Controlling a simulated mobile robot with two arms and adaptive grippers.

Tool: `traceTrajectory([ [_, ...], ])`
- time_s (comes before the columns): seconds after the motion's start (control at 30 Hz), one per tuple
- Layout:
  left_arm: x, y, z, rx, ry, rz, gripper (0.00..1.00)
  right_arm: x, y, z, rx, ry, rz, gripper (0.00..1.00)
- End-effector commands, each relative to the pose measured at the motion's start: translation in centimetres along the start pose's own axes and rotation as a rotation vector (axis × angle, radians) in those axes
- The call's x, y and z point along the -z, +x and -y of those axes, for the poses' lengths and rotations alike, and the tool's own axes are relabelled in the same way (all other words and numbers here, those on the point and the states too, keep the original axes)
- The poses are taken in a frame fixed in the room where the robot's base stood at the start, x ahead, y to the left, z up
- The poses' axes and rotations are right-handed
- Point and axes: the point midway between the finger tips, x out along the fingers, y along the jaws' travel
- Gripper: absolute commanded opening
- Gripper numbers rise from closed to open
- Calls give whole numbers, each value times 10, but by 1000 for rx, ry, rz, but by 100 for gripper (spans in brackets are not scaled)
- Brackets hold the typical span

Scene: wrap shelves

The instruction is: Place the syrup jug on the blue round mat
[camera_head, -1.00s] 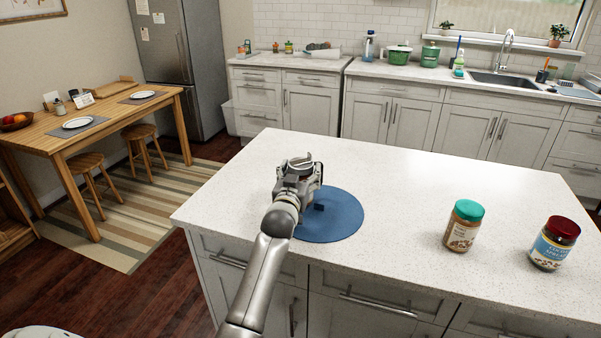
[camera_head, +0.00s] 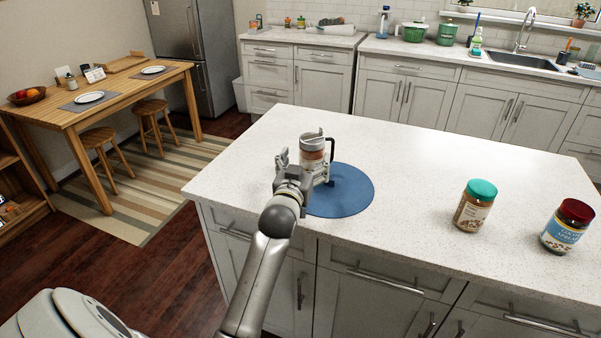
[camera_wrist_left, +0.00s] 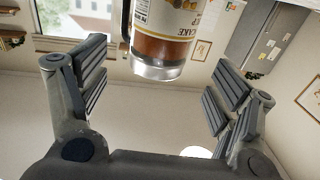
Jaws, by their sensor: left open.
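The syrup jug (camera_head: 312,146) has a grey lid, an orange-brown body and a dark handle on its right. It looks upright at the far left part of the blue round mat (camera_head: 348,195). Its base is hidden behind my gripper, so I cannot tell how much of it rests on the mat. My left gripper (camera_head: 303,170) is open just in front of the jug, over the mat's left side. In the left wrist view, the jug (camera_wrist_left: 162,45) appears ahead of the spread fingers (camera_wrist_left: 150,92), with a gap on both sides. My right gripper is not in view.
A jar with a green lid (camera_head: 474,207) and a jar with a dark red lid (camera_head: 567,227) stand to the right on the white island counter (camera_head: 420,165). The counter between mat and jars is clear. A wooden table (camera_head: 115,95) is at the left.

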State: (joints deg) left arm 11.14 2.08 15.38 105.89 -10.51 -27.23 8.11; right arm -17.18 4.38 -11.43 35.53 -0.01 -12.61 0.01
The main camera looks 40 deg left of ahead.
Motion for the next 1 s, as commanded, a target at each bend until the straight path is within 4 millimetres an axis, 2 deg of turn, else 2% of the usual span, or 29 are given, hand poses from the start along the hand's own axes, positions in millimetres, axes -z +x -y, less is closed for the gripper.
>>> traceTrajectory([
  [0.1,-1,-20,0,0,-1,0,84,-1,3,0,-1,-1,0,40],
  [0.33,0,-43,0,0,0,0,84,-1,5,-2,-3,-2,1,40],
  [1.0,0,-47,0,0,0,0,84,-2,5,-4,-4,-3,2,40],
])
